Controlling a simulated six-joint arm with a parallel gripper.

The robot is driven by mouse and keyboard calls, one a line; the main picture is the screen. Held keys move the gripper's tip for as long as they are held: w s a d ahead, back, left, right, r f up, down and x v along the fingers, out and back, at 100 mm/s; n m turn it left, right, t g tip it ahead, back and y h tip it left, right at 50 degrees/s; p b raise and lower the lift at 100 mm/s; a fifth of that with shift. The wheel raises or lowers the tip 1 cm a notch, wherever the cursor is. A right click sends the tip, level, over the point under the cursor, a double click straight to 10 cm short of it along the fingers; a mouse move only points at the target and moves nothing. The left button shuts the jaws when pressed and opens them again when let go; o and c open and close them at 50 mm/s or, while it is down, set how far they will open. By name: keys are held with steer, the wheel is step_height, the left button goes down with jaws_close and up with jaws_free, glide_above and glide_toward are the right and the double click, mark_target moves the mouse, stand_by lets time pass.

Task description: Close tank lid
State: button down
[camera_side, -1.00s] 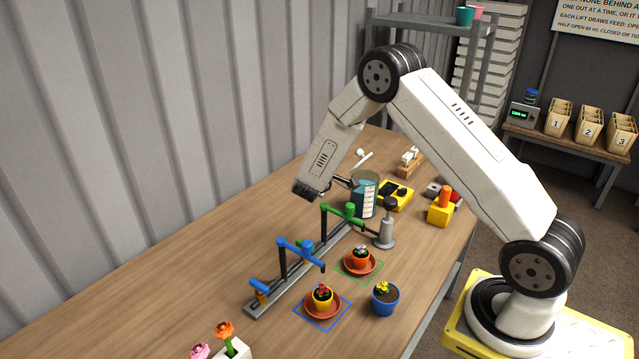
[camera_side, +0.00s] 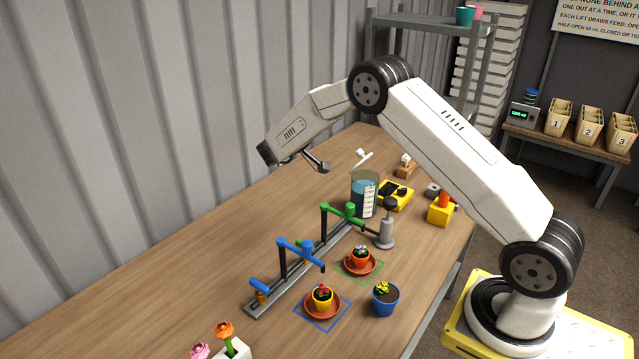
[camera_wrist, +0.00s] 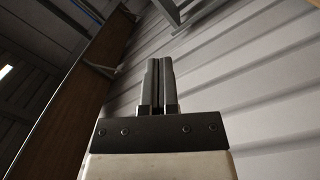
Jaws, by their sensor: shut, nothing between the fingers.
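The tank (camera_side: 363,197) is a clear cylinder with blue liquid and a white scale, standing on the table behind the green-armed post. A pale slanted piece with a white knob (camera_side: 362,154) shows just behind and above its rim. It looks like the raised lid, but I cannot tell for sure. My gripper (camera_side: 322,167) is up and to the left of the tank in the picture, apart from it. The wrist view shows my gripper (camera_wrist: 159,62) with its two grey fingers together and nothing between them. The wrist view does not show the tank.
A rail (camera_side: 300,276) with blue and green valve arms stands in front of the tank. Potted flowers on saucers (camera_side: 322,306) and a blue pot (camera_side: 385,298) sit nearer. A yellow box (camera_side: 396,194) is right of the tank. The table's left side by the corrugated wall is clear.

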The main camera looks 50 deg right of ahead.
step_height(320, 180, down, 6)
steer(key=w+a+m+g+y, duration=0.1)
steer(key=w+g+y, duration=0.1)
steer(key=shift+r+m, duration=0.15)
steer(key=shift+m, duration=0.25)
steer(key=s+d+f, duration=0.3)
steer(key=s+d, duration=0.2)
steer(key=d, duration=0.4)
steer(key=shift+s+d+f, duration=0.15)
steer(key=shift+d+f, duration=0.15)
stand_by(0.3)
